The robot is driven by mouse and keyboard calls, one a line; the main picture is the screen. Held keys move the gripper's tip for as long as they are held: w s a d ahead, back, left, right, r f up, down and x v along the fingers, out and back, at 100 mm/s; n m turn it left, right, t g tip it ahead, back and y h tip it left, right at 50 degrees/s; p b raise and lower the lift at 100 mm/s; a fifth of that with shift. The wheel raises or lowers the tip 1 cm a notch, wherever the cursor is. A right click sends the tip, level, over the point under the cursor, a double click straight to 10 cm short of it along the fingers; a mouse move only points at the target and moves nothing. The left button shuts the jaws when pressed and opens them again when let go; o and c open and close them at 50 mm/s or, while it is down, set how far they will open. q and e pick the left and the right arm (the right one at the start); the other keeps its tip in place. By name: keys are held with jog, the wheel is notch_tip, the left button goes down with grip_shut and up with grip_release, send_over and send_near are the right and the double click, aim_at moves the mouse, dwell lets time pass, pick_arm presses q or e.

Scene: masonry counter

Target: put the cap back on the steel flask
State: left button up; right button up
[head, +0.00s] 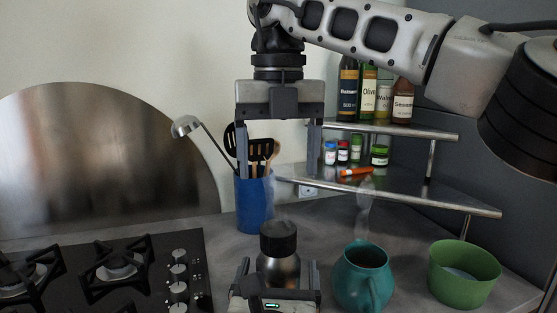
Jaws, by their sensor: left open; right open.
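The steel flask (279,270) stands upright on the counter at the bottom middle. A black cap (278,238) sits on its top; I cannot tell whether it is fully seated. My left gripper (279,272) is low at the flask, open, with one finger on each side of the body; its lower part hides the flask's base. My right gripper (278,172) points down above the cap, open and empty, with a clear gap between its fingertips and the cap.
A teal jug (362,275) stands close right of the flask, with a green bowl (463,275) beyond it. A blue utensil holder (255,205) is behind. A gas hob (110,275) lies left. A corner shelf (400,190) with bottles and jars is behind right.

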pick_arm(q)
jog(key=s+a, duration=0.1)
jog(key=s, duration=1.2)
jog(key=shift+b, duration=0.4)
jog(key=shift+s, duration=0.1)
